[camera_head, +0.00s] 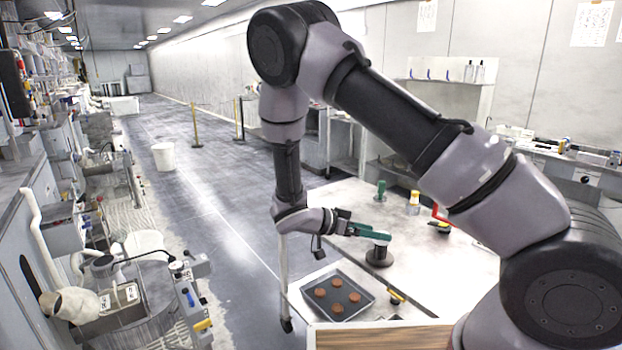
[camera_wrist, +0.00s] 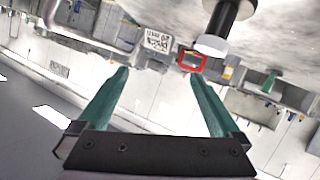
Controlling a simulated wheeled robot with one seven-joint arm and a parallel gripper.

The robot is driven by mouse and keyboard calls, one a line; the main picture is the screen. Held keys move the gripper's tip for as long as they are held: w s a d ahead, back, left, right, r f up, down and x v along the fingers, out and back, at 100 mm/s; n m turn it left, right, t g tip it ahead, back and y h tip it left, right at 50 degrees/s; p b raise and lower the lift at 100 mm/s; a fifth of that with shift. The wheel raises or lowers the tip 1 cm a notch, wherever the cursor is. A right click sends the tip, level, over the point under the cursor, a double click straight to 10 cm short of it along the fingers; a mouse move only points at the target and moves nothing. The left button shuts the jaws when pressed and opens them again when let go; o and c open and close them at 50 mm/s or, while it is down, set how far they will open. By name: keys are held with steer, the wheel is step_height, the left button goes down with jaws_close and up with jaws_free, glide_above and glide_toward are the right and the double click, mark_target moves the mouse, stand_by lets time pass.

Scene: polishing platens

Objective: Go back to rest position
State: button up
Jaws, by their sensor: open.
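My gripper (camera_head: 384,236) is raised above the near part of the white table (camera_head: 340,205), with its green fingers pointing right and roughly level. In the wrist view my gripper (camera_wrist: 163,74) has its two fingers spread wide with nothing between them. A black round stand (camera_head: 380,256) is on the table just below and behind the fingertips in the picture; I cannot tell the exact gap. The wrist view is upside down, and a black post with a white end (camera_wrist: 212,42) hangs in at its top right.
A dark tray (camera_head: 368,297) with several brown discs lies at the table's front left. A white bucket (camera_head: 163,157) stands on the open floor (camera_head: 215,215) at left.

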steer(key=s+d+r+n+t+y, duration=0.1)
steer(key=s+r+y, duration=0.4)
steer(key=r, duration=0.6)
steer(key=s+d+r+n+t+y, duration=0.1)
steer(key=s+d+r+n+y, duration=0.3)
steer(key=r, duration=0.8)
steer(key=s+d+r+n+t+y, duration=0.2)
steer(key=s+r+y, duration=0.4)
steer(key=r, duration=0.5)
steer(key=shift+s+d+r+n, duration=0.2)
steer(key=shift+s+d+n, duration=0.1)
steer(key=shift+s+n, duration=0.2)
